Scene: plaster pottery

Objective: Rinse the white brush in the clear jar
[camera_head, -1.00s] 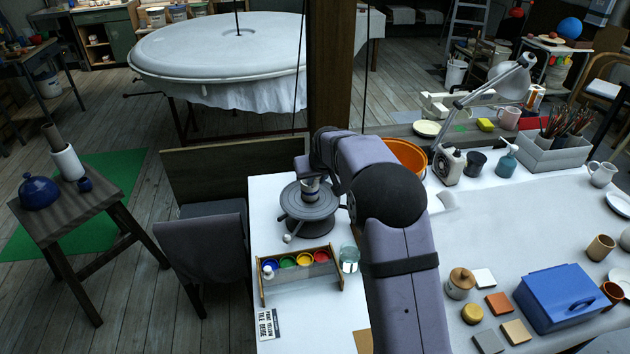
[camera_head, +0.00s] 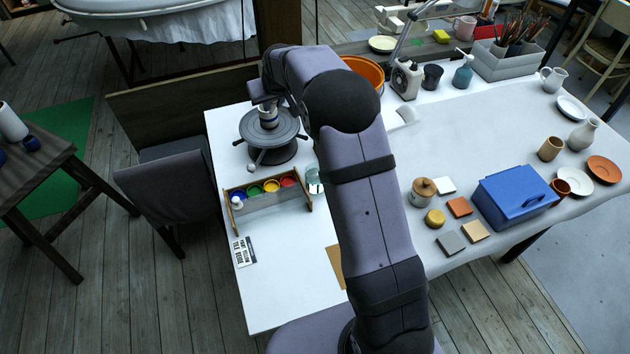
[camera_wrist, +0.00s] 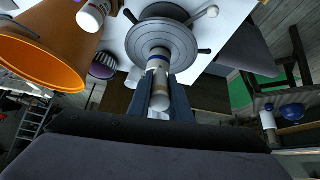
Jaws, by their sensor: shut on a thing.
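My gripper (camera_wrist: 161,100) is shut on a pale, round-ended handle (camera_wrist: 160,98), which appears to be the white brush. Its bristles are hidden in the wrist view. Beyond it is a pale cylindrical piece with a blue band (camera_wrist: 158,60), at the middle of the grey wheel (camera_wrist: 172,38). I cannot tell whether the brush touches this piece. In the head view my gripper (camera_head: 264,104) is over the wheel (camera_head: 283,126), and the brush is hard to make out. The clear jar (camera_head: 313,180) stands at the right end of the paint rack, partly against my arm's outline.
The paint rack (camera_head: 267,198) holds blue, green, yellow and red pots in front of the wheel. An orange bucket (camera_head: 366,67) stands behind my arm. A blue box (camera_head: 514,196) and sample tiles lie on the right. The table's front left is mostly clear.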

